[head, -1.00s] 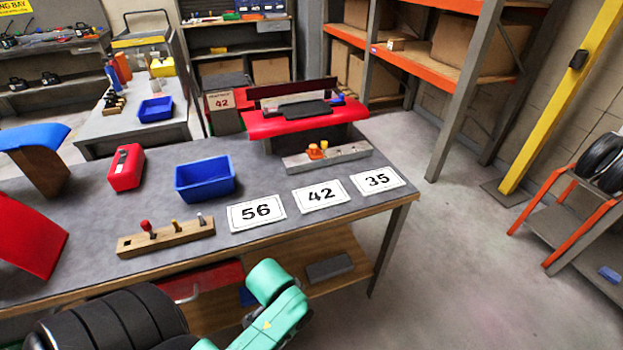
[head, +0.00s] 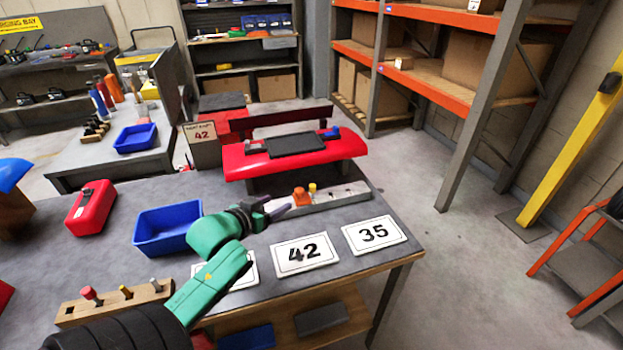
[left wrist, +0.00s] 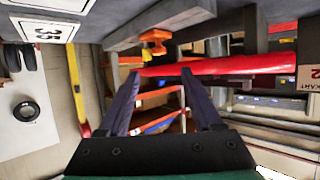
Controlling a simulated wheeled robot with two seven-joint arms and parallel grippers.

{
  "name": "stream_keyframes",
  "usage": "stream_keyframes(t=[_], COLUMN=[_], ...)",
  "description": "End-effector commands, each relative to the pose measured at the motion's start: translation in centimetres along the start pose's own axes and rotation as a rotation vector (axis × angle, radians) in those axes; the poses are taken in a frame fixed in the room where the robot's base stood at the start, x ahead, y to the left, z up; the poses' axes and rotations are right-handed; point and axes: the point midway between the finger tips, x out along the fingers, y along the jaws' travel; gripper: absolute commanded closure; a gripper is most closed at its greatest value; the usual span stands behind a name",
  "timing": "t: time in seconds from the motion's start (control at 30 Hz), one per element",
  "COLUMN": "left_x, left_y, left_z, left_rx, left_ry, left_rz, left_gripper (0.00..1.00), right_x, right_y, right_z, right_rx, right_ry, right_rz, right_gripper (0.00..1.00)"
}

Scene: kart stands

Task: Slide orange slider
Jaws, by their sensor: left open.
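The orange slider (head: 301,196) sits on a light grey rail (head: 346,191) on the workbench, in front of the red kart part. A small yellow piece (head: 312,189) is just right of it. My left gripper (head: 276,207) is over the bench, just left of the slider in the head view, with its dark fingers pointing toward it. In the left wrist view, the gripper (left wrist: 160,74) is open with nothing between its fingers. The orange slider (left wrist: 154,42) shows beyond the fingertips, apart from them. My right gripper is not in view.
The red part (head: 300,153) with a black pad stands behind the rail. A blue bin (head: 168,229), a red box (head: 91,208) and a wooden peg block (head: 113,303) are left. Number cards 42 (head: 304,255) and 35 (head: 374,233) lie flat in front.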

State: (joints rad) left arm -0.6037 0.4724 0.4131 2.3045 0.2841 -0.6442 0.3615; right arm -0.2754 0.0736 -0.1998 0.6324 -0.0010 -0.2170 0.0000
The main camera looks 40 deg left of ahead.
Motion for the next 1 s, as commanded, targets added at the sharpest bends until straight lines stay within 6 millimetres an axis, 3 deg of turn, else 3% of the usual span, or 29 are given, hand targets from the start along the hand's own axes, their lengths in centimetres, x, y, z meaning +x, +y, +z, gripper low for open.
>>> stream_keyframes(t=[0.07, 0.13, 0.3, 0.4, 0.47, 0.6, 0.7, 0.97, 1.0], left_x=[0.5, 1.4, 5.6, 8.4, 10.0, 12.9, 14.1, 14.5, 14.5], left_y=[0.0, 0.0, 0.0, 0.0, 0.0, 0.0, 0.0, 0.1, 0.1], left_z=[0.0, 0.0, -0.1, 0.0, 0.0, 0.0, 0.1, 0.1, 0.1], left_rx=[-0.001, -0.001, 0.000, 0.000, -0.001, 0.000, 0.001, 0.002, 0.002], left_ry=[0.000, 0.000, 0.001, 0.000, 0.000, -0.001, -0.002, -0.003, -0.003], left_rz=[0.000, 0.001, -0.001, -0.001, -0.001, 0.000, 0.000, 0.000, 0.000], left_gripper=[0.34, 0.34, 0.34, 0.34, 0.34, 0.34, 0.34, 0.34, 0.38], right_x=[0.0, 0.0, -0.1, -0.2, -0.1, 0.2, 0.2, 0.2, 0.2], right_y=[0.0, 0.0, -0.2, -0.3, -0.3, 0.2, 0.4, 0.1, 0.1], right_z=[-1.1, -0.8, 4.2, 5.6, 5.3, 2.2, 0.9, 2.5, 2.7], right_rx=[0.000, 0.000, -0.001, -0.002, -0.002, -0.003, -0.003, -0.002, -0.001], right_ry=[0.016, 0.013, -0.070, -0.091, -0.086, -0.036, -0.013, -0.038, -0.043], right_rz=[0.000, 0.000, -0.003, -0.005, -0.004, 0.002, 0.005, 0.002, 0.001], right_gripper=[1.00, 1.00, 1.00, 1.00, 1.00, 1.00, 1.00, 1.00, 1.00])
